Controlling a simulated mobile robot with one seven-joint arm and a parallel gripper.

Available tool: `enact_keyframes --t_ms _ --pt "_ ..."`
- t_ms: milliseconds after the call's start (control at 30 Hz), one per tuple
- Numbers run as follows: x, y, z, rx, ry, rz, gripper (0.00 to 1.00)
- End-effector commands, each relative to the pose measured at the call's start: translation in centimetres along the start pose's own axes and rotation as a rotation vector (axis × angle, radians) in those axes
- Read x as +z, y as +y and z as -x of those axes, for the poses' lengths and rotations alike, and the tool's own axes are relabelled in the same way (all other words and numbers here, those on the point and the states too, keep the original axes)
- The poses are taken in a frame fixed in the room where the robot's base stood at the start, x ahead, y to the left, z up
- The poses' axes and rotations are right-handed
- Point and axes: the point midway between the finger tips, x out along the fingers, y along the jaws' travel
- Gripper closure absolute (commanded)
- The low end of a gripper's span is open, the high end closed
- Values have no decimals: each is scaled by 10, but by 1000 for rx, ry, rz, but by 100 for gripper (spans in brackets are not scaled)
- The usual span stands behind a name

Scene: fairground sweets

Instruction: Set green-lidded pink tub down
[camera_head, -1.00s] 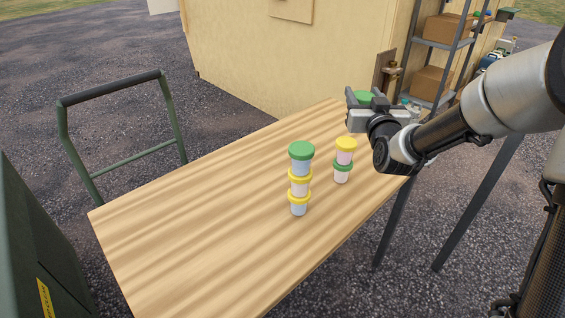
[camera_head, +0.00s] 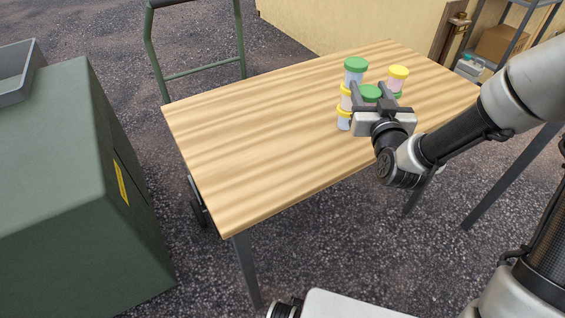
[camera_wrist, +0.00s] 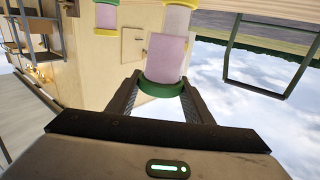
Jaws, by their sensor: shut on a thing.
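My gripper (camera_head: 373,99) is shut on the green-lidded pink tub, whose green lid (camera_head: 371,91) shows between the fingers in the head view. In the wrist view, which is upside down, the tub's pink body (camera_wrist: 167,57) shows beyond the fingers (camera_wrist: 163,96). In the head view the held tub overlaps two stacks on the table (camera_head: 250,140). One is a taller stack topped by a green lid (camera_head: 356,64), with yellow lids lower down. The other is a shorter stack topped by a yellow lid (camera_head: 399,72). The gap between held tub and table cannot be told.
The table is bare to the left of the stacks. A green cabinet (camera_head: 70,190) stands at the left and a green tubular handle (camera_head: 153,50) rises behind the table. A tan wall (camera_head: 340,25) and a shelf with a cardboard box (camera_head: 497,42) are at the back.

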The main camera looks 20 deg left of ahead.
Motion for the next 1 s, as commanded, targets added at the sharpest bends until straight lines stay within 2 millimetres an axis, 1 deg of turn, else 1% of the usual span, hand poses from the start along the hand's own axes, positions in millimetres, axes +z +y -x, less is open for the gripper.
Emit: enact_keyframes --t_ms 33,67,100,167,200,300,400,500,567,600,700,800,1000 --pt "8 -26 -3 -57 0 -2 80" --pt "10 -42 -4 -91 0 -2 80" --pt "12 -62 -4 -136 0 0 80" --pt "14 -90 -4 -197 3 2 80" --pt "15 -107 -3 -236 4 3 80" --pt "16 -142 0 -313 10 6 80" --pt "16 -165 4 -366 15 10 80" --pt "19 -178 6 -394 17 10 80" --pt "27 -181 7 -402 15 8 80" --pt "34 -182 7 -404 16 9 80" --pt "55 -182 7 -404 14 8 80" --pt "70 -181 6 -403 16 9 80" --pt "84 -181 6 -402 18 10 80"
